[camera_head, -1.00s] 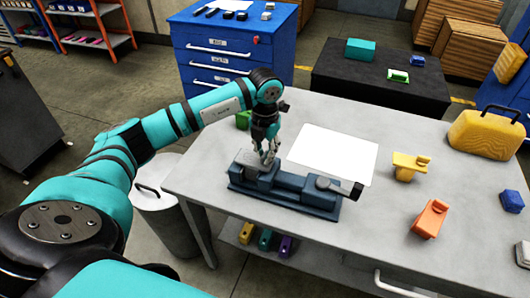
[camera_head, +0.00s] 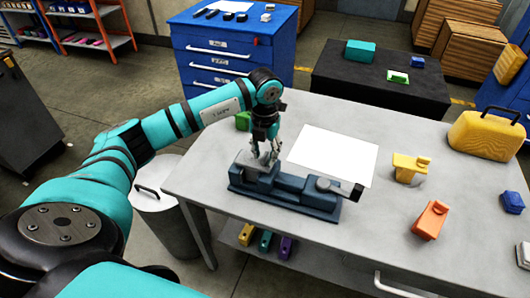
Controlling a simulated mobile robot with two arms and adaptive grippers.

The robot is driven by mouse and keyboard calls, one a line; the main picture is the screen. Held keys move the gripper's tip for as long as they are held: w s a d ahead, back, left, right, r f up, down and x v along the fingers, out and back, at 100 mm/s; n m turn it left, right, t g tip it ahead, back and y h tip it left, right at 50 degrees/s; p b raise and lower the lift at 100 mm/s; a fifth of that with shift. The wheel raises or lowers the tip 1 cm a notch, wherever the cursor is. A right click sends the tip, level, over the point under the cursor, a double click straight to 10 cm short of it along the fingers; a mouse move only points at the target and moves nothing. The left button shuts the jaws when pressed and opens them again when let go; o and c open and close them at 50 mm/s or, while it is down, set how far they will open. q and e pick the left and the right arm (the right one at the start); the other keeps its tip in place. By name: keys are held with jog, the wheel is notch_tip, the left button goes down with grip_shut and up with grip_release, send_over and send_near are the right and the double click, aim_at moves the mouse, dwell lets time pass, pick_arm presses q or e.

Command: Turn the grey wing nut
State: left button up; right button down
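The dark blue wing jig (camera_head: 300,196), shaped like a vise, sits on the grey table. A grey plate (camera_head: 247,158) stands at its left end. My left gripper (camera_head: 268,160) points down at this left end, with its fingertips at the jig's top beside the plate. The grey wing nut cannot be made out; the fingers cover that spot. The fingers are small and I cannot tell whether they are closed on anything. My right gripper is not in view.
A white sheet (camera_head: 333,155) lies behind the jig. A yellow part (camera_head: 408,168), an orange part (camera_head: 430,220) and a yellow case (camera_head: 486,135) stand to the right. A green block (camera_head: 243,121) is behind the gripper. The table's front right is mostly clear.

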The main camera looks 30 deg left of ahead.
aim_at(265, 155)
pick_arm(q)
notch_tip(265, 155, up, 12)
dwell(0.7)
dwell(0.4)
